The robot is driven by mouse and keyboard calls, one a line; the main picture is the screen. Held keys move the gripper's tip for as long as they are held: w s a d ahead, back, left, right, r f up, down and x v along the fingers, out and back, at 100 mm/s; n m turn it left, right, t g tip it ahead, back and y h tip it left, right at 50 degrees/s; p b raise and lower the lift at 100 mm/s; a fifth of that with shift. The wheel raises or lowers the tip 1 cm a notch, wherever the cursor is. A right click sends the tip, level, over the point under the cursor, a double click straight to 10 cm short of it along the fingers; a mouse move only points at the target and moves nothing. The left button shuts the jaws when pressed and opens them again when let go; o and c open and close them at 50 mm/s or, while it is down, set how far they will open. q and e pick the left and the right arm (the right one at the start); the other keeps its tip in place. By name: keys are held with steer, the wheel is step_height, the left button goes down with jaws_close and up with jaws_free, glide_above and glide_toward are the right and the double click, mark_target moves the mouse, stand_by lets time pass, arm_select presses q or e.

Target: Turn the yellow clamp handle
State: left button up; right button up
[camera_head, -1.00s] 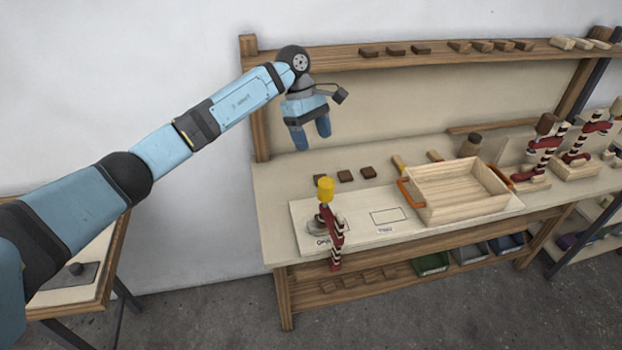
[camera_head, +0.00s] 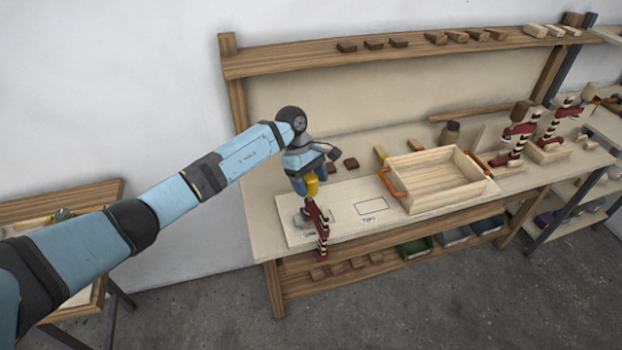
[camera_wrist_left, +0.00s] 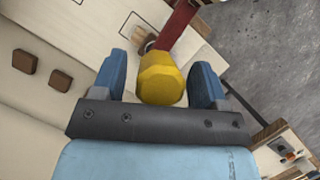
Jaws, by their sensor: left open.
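The yellow clamp handle (camera_head: 311,184) tops a dark red clamp (camera_head: 318,222) at the front left edge of the workbench. In the left wrist view the handle (camera_wrist_left: 161,78) sits between my two blue fingers, with a gap visible on each side. My left gripper (camera_head: 308,181) is open around the handle, and the fingers partly hide it in the head view. The clamp's red body (camera_wrist_left: 178,26) runs away behind the handle in the wrist view. My right gripper is in neither view.
A wooden tray with orange handles (camera_head: 436,205) stands right of the clamp on a pale board (camera_head: 345,222). Small brown blocks (camera_wrist_left: 24,61) lie on the bench. More clamps (camera_head: 512,150) stand at the right. A shelf (camera_head: 400,50) runs along the back.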

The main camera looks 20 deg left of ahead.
arm_select(q)
steer(key=shift+f, duration=0.15)
steer(key=c, duration=0.9)
steer(key=shift+c, duration=0.2)
